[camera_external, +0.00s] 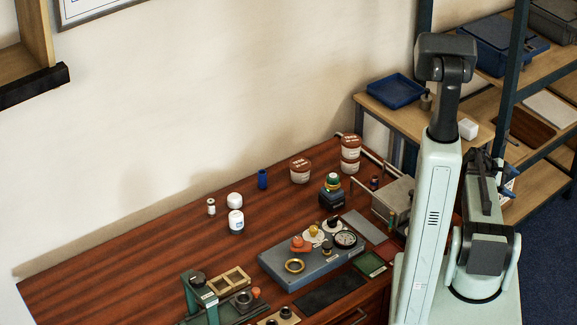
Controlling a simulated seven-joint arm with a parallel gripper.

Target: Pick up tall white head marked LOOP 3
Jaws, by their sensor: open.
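Two white heads stand on the wooden bench left of its middle. The front white head (236,223) looks the taller and has a dark mark on its side, too small to read. The rear white head (235,200) is rounder and sits just behind it. A small slim white piece (211,207) stands to their left. I cannot read LOOP 3 on any of them. My arm rises at the right, away from these heads, and I cannot make out my gripper's fingers.
A blue cylinder (262,179) stands behind and right of the heads. Brown-lidded tubs (300,171) stand further right. A grey manifold block (285,267) with round fittings is in front, and a green stand (195,295) is at front left. The bench's left part is clear.

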